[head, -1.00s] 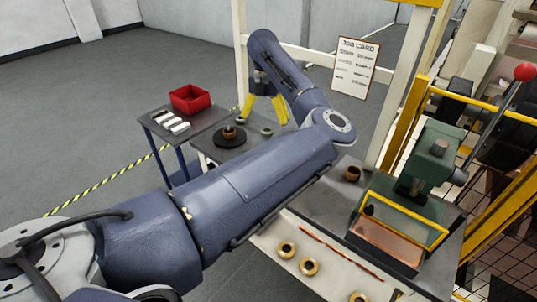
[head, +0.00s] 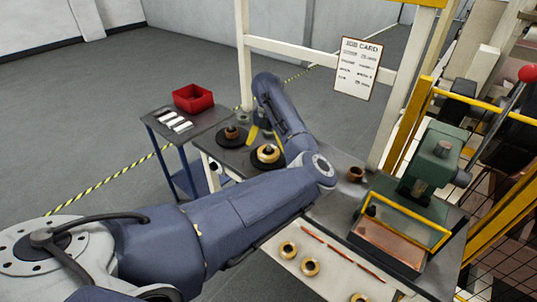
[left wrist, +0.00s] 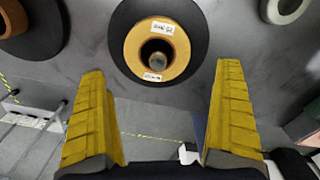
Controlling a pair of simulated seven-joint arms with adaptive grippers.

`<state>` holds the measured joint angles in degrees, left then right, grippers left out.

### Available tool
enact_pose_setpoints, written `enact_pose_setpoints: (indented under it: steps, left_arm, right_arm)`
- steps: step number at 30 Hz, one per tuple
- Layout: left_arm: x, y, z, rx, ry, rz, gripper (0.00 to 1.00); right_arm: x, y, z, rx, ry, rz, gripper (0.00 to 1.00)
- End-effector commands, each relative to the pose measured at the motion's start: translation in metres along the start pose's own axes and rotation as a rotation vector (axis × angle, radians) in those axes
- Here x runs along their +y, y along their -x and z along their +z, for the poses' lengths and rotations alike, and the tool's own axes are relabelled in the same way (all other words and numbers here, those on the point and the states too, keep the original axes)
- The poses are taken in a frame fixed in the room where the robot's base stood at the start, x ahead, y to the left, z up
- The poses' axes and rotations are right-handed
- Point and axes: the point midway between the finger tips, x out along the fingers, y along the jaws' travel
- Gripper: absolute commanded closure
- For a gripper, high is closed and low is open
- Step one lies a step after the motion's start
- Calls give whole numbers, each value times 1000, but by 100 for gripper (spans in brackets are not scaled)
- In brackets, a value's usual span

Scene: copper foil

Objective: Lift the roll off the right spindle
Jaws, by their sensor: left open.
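The roll on the right spindle (head: 268,152) is a copper-coloured ring on a black disc on the grey bench in the head view. In the left wrist view the roll (left wrist: 135,48) carries white labels, and the spindle top (left wrist: 157,53) shows in its bore. My left gripper (head: 265,137) is open and empty, close to the roll. In the left wrist view its yellow fingers (left wrist: 163,75) are spread wide, with the roll beyond the tips and between their lines. I see no contact. A smaller, darker roll (head: 231,131) sits on the left spindle. My right gripper is not in view.
A white ring (left wrist: 285,8) lies near the roll, right of it in the wrist view. A red bin (head: 193,97) stands on a side cart. A green press (head: 430,165) stands on the bench at right. Several small rolls (head: 310,267) line the bench front.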

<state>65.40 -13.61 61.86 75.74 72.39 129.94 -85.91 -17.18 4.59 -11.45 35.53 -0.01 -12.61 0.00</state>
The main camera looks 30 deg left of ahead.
Motion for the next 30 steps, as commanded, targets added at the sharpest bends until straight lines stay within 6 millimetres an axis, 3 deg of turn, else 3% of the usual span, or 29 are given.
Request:
enact_pose_setpoints:
  steps: [10, 21, 30]
  left_arm:
    - [2, -41, 2, 2, -1, 0, 0]
    - [2, -48, 2, 1, 0, -1, 0]
    - [2, -47, 2, 1, 0, -1, 33]
  right_arm:
    - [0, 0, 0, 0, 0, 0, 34]
    - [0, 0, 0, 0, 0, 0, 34]
    - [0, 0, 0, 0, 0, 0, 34]
